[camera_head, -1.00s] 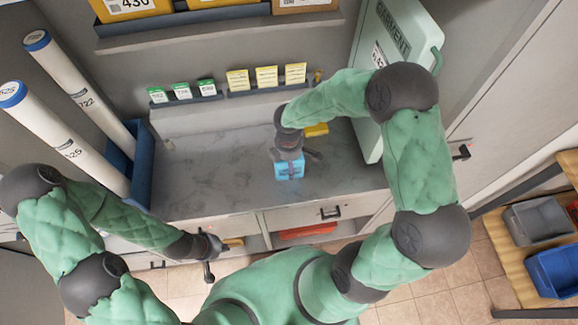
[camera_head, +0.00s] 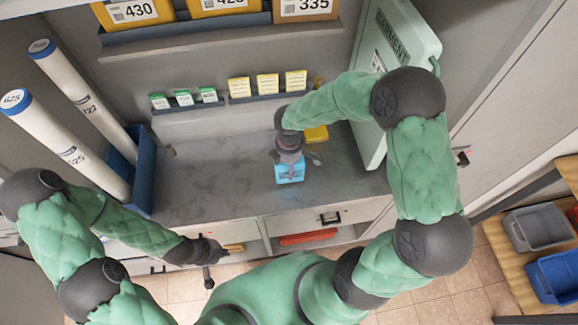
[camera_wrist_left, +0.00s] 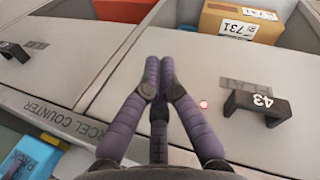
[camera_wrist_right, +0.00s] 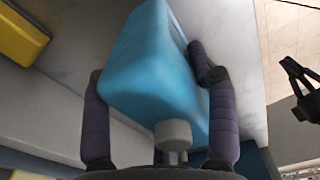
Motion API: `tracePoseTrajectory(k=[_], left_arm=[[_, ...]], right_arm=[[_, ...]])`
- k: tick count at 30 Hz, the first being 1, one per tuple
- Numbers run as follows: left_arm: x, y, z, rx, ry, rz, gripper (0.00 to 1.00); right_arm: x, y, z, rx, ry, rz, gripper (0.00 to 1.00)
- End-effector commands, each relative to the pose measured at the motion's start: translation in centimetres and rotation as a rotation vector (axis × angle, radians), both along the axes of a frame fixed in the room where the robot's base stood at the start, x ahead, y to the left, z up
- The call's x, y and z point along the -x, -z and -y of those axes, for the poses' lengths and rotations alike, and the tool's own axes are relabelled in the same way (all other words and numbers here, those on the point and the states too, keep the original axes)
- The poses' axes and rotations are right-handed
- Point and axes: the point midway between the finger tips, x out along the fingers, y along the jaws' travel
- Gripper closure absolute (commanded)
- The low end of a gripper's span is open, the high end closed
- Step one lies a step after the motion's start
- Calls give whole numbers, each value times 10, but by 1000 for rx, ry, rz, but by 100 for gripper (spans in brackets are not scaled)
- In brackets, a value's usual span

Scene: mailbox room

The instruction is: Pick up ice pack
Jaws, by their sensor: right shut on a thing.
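The ice pack (camera_head: 289,174) is a light blue block with a grey cap at the counter's front part. My right gripper (camera_head: 290,160) reaches down to it from above and is shut on it. In the right wrist view the ice pack (camera_wrist_right: 150,75) sits between the two fingers, cap toward the palm. Its lettered side shows at the lower left of the left wrist view (camera_wrist_left: 30,158). I cannot tell whether its bottom touches the counter. My left gripper (camera_wrist_left: 160,68) is empty, with fingertips together, in front of the drawers.
The grey counter (camera_head: 215,180) is mostly clear. A yellow item (camera_head: 316,134) lies behind the ice pack. White tubes (camera_head: 60,145) stand in a blue holder at left. A green cabinet (camera_head: 398,60) is at right. Drawers and open cubbies are below the counter.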

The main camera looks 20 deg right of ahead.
Motion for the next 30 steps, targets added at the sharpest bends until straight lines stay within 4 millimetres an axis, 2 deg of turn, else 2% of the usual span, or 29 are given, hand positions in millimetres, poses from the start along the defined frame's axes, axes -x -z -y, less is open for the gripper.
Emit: tracePoseTrajectory(k=[1, 10, 15, 21, 30], left_arm=[[0, -6, 0, 0, 0, 0, 100], [0, -21, 0, 0, 0, 0, 100], [0, -26, 0, 0, 0, 0, 100], [0, -29, 0, 0, 0, 0, 100], [0, -31, 0, 0, 0, 0, 100]], right_arm=[[-1, -13, 0, 0, 1, 4, 89], [23, -74, -47, 0, -5, 6, 89], [42, -88, -83, 0, -6, 3, 89], [56, -101, -110, 0, -3, 2, 89], [64, -107, -124, 0, 5, 2, 89]])
